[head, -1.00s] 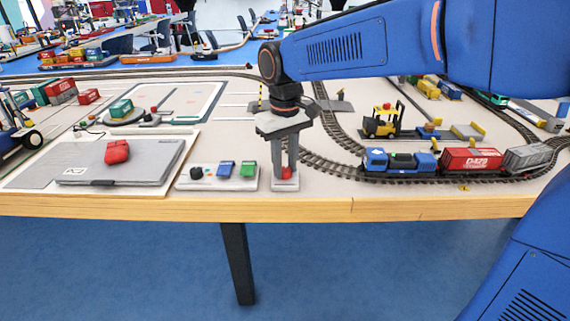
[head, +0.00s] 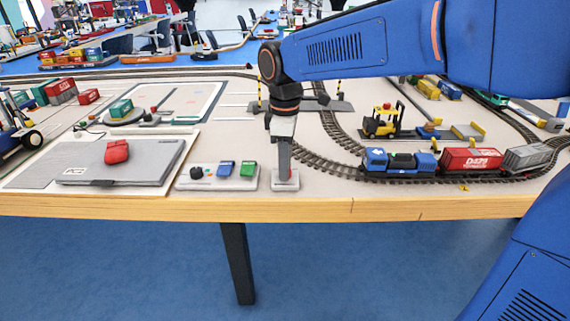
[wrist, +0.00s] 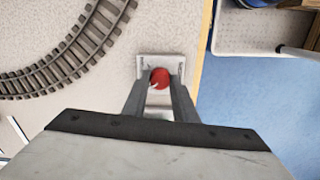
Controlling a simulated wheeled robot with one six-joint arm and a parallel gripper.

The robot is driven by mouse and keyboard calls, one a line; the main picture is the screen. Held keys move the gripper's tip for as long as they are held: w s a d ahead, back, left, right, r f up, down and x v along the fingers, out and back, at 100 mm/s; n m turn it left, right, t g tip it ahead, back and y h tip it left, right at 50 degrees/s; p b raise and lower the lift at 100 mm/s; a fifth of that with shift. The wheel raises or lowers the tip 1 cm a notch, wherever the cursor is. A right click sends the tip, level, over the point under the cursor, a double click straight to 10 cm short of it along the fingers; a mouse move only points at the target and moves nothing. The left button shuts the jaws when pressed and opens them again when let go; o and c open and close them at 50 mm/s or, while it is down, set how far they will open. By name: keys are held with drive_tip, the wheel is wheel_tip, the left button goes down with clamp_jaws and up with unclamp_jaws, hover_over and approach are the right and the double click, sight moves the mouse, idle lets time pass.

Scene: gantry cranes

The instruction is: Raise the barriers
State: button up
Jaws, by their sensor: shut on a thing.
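My gripper (head: 286,178) points straight down at the front edge of the table. It is shut on a red knob (wrist: 159,77) on a small white box (head: 292,186). In the wrist view the two fingers stand on either side of the knob. In the head view the fingers hide most of it. Behind my gripper, a level crossing with a grey plate (head: 335,106) spans the track. Yellow-and-black striped barriers, one on the left (head: 259,90) and one on the right (head: 340,87), stand upright there.
A panel (head: 217,177) with a black knob and blue and green switches is just left of the white box. A grey laptop-like case (head: 120,165) with a red object lies further left. A toy train (head: 440,161) and a yellow forklift (head: 383,121) are to the right.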

drive_tip(key=shift+n, duration=0.6)
drive_tip(key=o, duration=1)
drive_tip(key=shift+o, duration=0.2)
drive_tip(key=shift+r, duration=0.15)
wheel_tip(320, 180, up, 17)
drive_tip(key=shift+d, duration=0.1)
